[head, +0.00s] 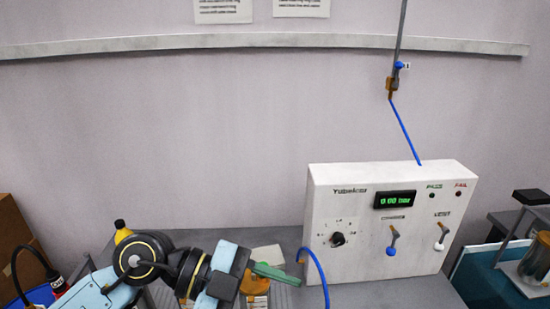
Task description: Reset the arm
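My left arm comes in from the lower left, light blue and black with yellow rings. Its gripper end (250,279) is low in the view, left of the white test box (390,178). A green elongated piece (275,273) and an orange piece (255,285) show at its end. I cannot tell whether the fingers are open or shut, or whether they hold anything. The box stands on the grey table with a lit green display (395,200), a black knob (338,239), a blue-tipped lever (392,242) and a white-tipped lever (441,237). My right gripper is not in view.
A blue tube (318,275) curves from the box's left side. Another (405,131) rises from its top to a wall valve (392,84). A yellow black-capped bottle (122,231) stands behind my arm. A cardboard box (15,235) is left; metal equipment (535,258) is right.

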